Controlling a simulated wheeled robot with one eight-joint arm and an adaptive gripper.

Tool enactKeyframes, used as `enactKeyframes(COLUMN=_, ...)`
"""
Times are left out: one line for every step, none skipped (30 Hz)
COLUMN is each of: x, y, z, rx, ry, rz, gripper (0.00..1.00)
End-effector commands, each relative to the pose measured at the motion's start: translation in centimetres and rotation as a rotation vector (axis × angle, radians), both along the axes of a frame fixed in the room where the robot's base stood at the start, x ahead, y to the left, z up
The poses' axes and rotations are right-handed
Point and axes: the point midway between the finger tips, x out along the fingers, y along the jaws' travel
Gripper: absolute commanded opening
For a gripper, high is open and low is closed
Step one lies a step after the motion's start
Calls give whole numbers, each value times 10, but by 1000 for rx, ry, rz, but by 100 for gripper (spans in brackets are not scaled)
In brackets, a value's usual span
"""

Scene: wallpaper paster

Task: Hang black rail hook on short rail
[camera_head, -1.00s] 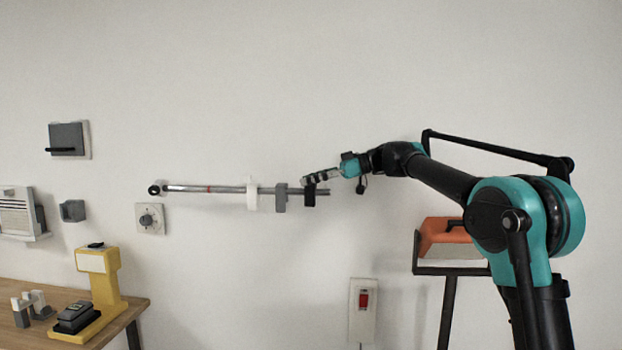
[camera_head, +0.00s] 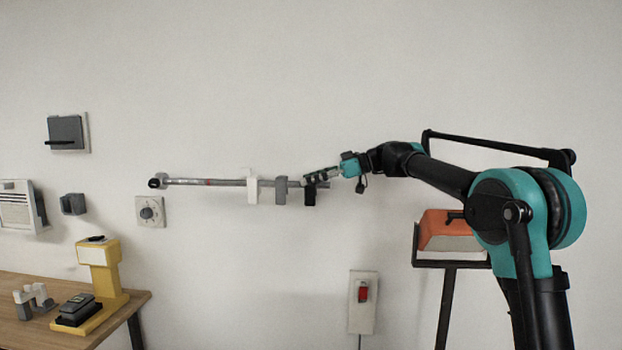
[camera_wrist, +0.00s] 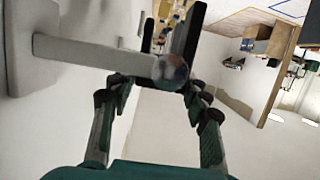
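A thin grey rail (camera_head: 220,182) runs along the wall. A white hook (camera_head: 252,187), a grey hook (camera_head: 281,190) and the black rail hook (camera_head: 309,194) hang on it, the black one nearest its right end. My gripper (camera_head: 317,178) is at the black hook, reaching in from the right. In the wrist view my gripper (camera_wrist: 155,93) has its fingers spread apart. A grey bar with a round end (camera_wrist: 100,58) reaches from the wall above the fingertips, with the dark hook (camera_wrist: 188,35) behind its end. Contact with the hook is unclear.
A wooden table (camera_head: 30,330) with a yellow machine (camera_head: 105,280) stands at lower left. Wall boxes (camera_head: 68,132) and a dial (camera_head: 150,212) are on the left. A red switch (camera_head: 363,292) is below the rail. An orange box (camera_head: 447,228) sits on a stand at right.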

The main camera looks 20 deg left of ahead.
Motion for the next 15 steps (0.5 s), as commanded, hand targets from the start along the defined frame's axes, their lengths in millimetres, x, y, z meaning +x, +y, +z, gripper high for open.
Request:
enactKeyframes(x=0, y=0, z=0, rx=0, ry=0, rz=0, gripper=56)
enactKeyframes(x=0, y=0, z=0, rx=0, ry=0, rz=0, gripper=60)
enactKeyframes(x=0, y=0, z=0, rx=0, ry=0, rz=0, gripper=65)
enactKeyframes(x=0, y=0, z=0, rx=0, ry=0, rz=0, gripper=66)
enactKeyframes(x=0, y=0, z=0, rx=0, ry=0, rz=0, gripper=66)
enactKeyframes(x=0, y=0, z=0, rx=0, ry=0, rz=0, gripper=66)
enactKeyframes(x=0, y=0, z=0, rx=0, ry=0, rz=0, gripper=66)
enactKeyframes(x=0, y=0, z=0, rx=0, ry=0, rz=0, gripper=66)
enactKeyframes(x=0, y=0, z=0, rx=0, ry=0, rz=0, gripper=66)
enactKeyframes(x=0, y=0, z=0, rx=0, ry=0, rz=0, gripper=66)
enactKeyframes(x=0, y=0, z=0, rx=0, ry=0, rz=0, gripper=66)
enactKeyframes(x=0, y=-1, z=0, rx=0, ry=0, rz=0, gripper=66)
enactKeyframes(x=1, y=-1, z=1, rx=0, ry=0, rz=0, gripper=66)
enactKeyframes(x=1, y=-3, z=1, rx=0, ry=0, rz=0, gripper=66)
enactKeyframes(x=2, y=-6, z=2, rx=0, ry=0, rz=0, gripper=66)
